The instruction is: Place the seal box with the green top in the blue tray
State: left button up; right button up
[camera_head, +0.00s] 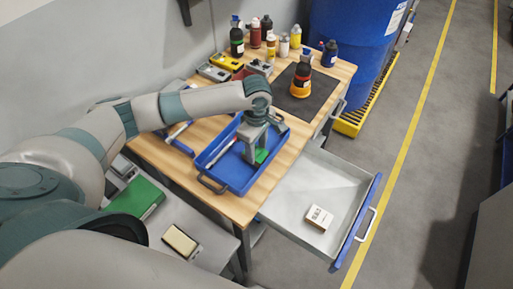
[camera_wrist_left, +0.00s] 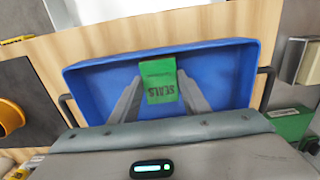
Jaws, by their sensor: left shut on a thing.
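The seal box is a small box with a green top marked SEALS; it shows between my fingers in the left wrist view (camera_wrist_left: 159,82) and as a green patch in the head view (camera_head: 261,156). My left gripper (camera_head: 257,150) points down over the blue tray (camera_head: 238,182) and is shut on the seal box. The blue tray lies on the wooden bench, and it fills the middle of the left wrist view (camera_wrist_left: 95,80). The box is within the tray's outline; whether it touches the floor cannot be told. My right gripper is not in view.
An open drawer (camera_head: 288,194) with a small white box (camera_head: 319,218) juts out at the bench front. Several bottles stand at the back, and a black bottle with an orange base (camera_head: 301,80) stands on a dark mat (camera_head: 322,92). A blue-handled tool lies left of the tray.

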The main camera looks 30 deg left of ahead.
aim_at(257, 153)
pick_arm(q)
jog(key=o, duration=1)
jog(key=shift+o, duration=0.2)
jog(key=shift+r+b, duration=0.3)
jog(key=shift+r, duration=0.2)
notch_tip(257, 153, up, 11)
jog(key=b, duration=0.2)
jog(key=shift+r, duration=0.15)
